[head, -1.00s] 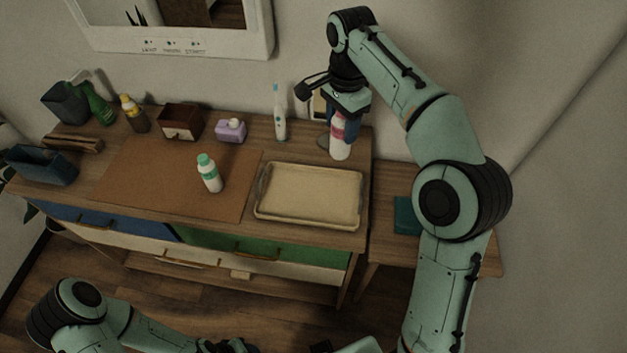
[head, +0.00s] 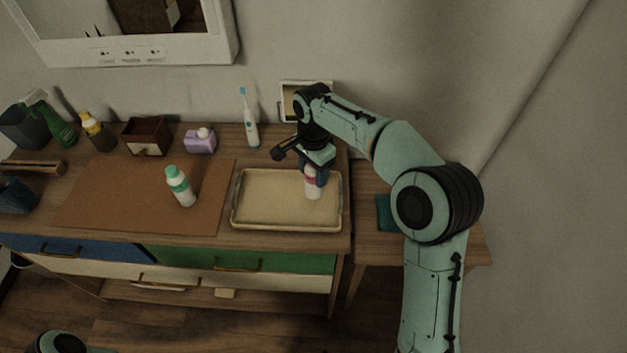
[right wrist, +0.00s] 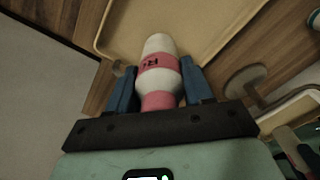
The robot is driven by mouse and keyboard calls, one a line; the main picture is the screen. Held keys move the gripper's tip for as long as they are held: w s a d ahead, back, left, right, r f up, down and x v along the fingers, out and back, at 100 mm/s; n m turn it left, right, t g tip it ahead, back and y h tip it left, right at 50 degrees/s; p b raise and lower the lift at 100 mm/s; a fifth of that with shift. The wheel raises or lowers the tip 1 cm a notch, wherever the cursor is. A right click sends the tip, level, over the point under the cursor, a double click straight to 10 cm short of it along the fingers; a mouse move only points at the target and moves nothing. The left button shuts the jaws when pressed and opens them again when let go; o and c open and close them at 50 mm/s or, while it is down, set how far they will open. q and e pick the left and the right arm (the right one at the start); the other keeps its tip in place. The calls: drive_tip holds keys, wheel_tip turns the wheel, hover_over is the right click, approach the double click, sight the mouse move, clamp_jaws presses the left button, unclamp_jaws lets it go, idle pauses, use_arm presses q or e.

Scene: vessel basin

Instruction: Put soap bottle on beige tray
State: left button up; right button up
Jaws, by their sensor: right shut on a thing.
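The soap bottle (head: 312,187), white with a pink band, is held upright or nearly so in my right gripper (head: 316,172). The gripper's blue fingers press on both sides of the bottle, as the right wrist view (right wrist: 160,88) also shows. The beige tray (head: 262,224) is a shallow rectangle on the counter's right part. The bottle is over the right side of the tray; whether its base touches the tray I cannot tell. The tray looks empty otherwise. My left gripper is out of view.
A white bottle with a green cap (head: 180,187) stands on a brown mat (head: 110,200) left of the tray. Behind are a toothbrush (head: 250,120), a purple dispenser (head: 200,141) and a wooden box (head: 146,137). A lower side table (head: 375,240) adjoins at right.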

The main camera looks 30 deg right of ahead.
sight(313, 180)
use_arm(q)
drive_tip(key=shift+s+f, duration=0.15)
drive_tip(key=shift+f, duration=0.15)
use_arm(e)
drive_tip(key=shift+f, duration=1.75)
drive_tip(key=shift+f, duration=0.15)
drive_tip(key=o, duration=1.2)
wheel_tip(313, 180, up, 12)
drive_tip(key=shift+p, duration=0.9)
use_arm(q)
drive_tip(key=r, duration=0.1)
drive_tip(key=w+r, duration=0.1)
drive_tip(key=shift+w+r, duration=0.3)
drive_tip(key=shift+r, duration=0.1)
